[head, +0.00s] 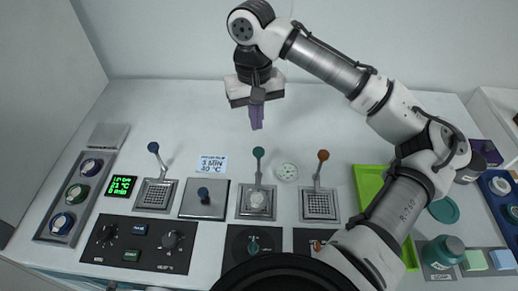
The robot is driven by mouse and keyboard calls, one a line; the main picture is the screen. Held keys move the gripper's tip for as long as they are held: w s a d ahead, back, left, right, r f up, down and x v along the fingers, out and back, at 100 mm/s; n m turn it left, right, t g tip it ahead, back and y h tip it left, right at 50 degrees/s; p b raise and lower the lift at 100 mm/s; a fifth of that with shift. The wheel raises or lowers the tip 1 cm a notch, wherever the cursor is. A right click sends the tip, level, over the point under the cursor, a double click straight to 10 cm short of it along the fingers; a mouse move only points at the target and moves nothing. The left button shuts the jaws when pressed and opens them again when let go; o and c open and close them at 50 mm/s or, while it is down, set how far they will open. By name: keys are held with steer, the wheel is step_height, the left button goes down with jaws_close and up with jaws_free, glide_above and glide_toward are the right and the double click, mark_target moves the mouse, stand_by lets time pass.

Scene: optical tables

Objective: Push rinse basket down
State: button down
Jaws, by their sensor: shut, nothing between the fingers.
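Three wire-mesh baskets in square metal wells stand in a row on the white table; no readable label shows which is the rinse basket. The left basket (154,194) has a dark blue ball handle, the middle basket (256,202) a teal one and the right basket (319,206) an orange one. The handles stand up on rods. The middle basket holds a round pale item; the other two look empty. My gripper (257,121) is shut and empty, with purple fingers pointing down. It shows above the middle basket's teal handle in the picture, apart from it.
A tray of watch-like items (77,192) and a green display (120,186) are at left. A green tray (371,185) is at right, partly behind my arm. Control panels line the front.

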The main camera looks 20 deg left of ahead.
mark_target(257, 148)
steer(key=shift+s+d+f+b, duration=0.1)
steer(key=shift+f+b, duration=1.7)
steer(key=shift+s+d+f+b, duration=0.1)
steer(key=shift+f+b, duration=1.65)
steer(key=shift+b, duration=0.05)
step_height(257, 148, down, 6)
steer(key=b, duration=0.2)
steer(key=shift+r+b, duration=0.1)
steer(key=shift+b, duration=0.25)
steer(key=shift+r, duration=0.1)
steer(key=w+p, duration=0.1)
steer(key=w+a+r+p, duration=0.1)
steer(key=shift+w+a+r+p, duration=0.15)
steer(key=shift+a+p, duration=0.15)
steer(key=shift+p, duration=0.1)
steer(key=shift+w, duration=0.15)
steer(key=shift+f, duration=0.2)
steer(key=shift+r, duration=0.1)
